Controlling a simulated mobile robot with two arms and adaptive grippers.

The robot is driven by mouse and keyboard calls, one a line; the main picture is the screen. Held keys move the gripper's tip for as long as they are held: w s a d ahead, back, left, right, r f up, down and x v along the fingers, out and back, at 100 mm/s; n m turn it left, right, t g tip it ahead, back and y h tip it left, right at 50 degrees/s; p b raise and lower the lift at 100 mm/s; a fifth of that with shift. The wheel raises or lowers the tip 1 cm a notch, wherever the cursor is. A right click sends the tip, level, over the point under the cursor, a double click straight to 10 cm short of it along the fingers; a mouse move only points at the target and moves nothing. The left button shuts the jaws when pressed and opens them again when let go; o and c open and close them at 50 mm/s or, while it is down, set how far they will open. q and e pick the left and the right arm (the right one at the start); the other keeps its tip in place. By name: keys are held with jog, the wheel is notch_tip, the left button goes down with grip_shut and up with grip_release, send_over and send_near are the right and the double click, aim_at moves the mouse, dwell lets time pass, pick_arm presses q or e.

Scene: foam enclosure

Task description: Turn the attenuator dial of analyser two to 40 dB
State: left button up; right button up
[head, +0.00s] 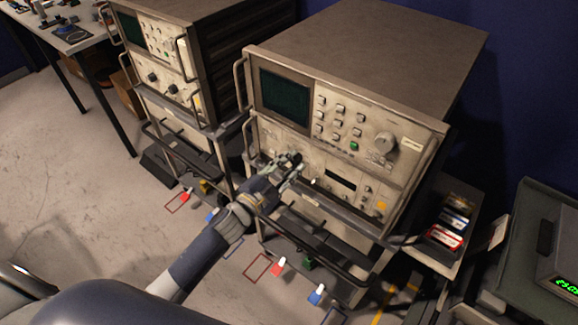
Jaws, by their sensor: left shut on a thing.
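The dial's scale and setting cannot be read. A second, similar analyser (155,50) stands to the left with two dark dials on its lower panel. No number label is legible on either. My right gripper is not in view.
Metal handles (240,80) stick out beside the front panels, and a rail crosses below. Coloured tags (279,266) lie near the floor in front. A grey cart (545,205) with a green-digit display stands at right. The floor at left is clear.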

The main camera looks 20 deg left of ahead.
pick_arm(q)
jog(key=m+b, duration=0.2)
jog(key=m, duration=0.4)
jog(key=shift+f, duration=0.15)
jog(key=m+b, duration=0.1)
jog(key=m, duration=0.2)
jog(key=shift+m, duration=0.4)
jog(key=shift+m+b, duration=0.55)
jog(key=shift+m, duration=0.95)
jog(key=o, duration=1.1)
jog(key=v, duration=1.2)
